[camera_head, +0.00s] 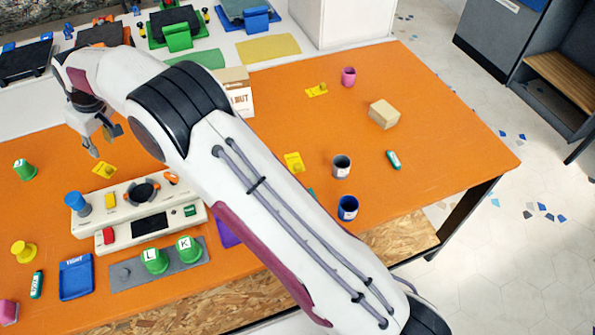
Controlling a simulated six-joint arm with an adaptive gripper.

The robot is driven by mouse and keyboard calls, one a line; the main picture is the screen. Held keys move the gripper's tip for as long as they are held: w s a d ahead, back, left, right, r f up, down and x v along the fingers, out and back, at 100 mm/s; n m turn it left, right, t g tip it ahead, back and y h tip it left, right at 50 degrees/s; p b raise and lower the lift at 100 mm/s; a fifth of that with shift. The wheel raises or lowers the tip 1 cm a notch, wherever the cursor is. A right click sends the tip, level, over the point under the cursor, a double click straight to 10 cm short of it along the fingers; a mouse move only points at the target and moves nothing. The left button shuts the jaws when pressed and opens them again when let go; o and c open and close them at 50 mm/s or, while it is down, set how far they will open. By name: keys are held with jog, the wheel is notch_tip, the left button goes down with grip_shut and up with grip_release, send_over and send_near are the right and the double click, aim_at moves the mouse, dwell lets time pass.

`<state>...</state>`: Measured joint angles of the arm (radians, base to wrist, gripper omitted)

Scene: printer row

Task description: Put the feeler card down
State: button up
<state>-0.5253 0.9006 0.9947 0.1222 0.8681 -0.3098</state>
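Small yellow cards with a raised knob lie on the orange table; I cannot tell for sure which is the feeler card. One yellow card (104,170) lies just below my gripper, behind the white printer unit. Another yellow card (293,162) lies right of my arm, and a third yellow card (317,91) lies farther back. My gripper (103,142) hangs at the left, pointing down above the table. Its fingers look spread apart, and I see no card between them. The far fingertip is dark and small.
A white unit (125,232) with knobs stands in front of my gripper. A grey plate (119,280) holds green knobs. A blue TIGHT tray (76,277) and a green knob (24,170) sit at left. Cups (341,166) and a wooden block (384,114) stand right.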

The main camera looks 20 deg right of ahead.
jog(key=s+d+r+m, duration=0.1)
jog(key=s+d+r, duration=0.4)
jog(key=d+r, duration=0.25)
jog(key=s+d+r+m+t+h, duration=0.1)
jog(key=s+d+r+m, duration=0.1)
jog(key=s+d+r, duration=0.55)
jog(key=s+d+r+m, duration=0.15)
jog(key=d+r, duration=0.35)
jog(key=d, duration=0.5)
jog(key=s+d+f+m, duration=0.1)
jog(key=s+d, duration=0.4)
jog(key=s, duration=0.4)
jog(key=s+d+f+m+h, duration=0.1)
jog(key=s+d, duration=0.4)
jog(key=s, duration=0.5)
jog(key=s+d+f+m+t+h, duration=0.1)
jog(key=s+d+f+m, duration=0.1)
jog(key=s+d, duration=0.3)
jog(key=s, duration=0.4)
jog(key=shift+s+d, duration=0.2)
jog(key=c, duration=0.3)
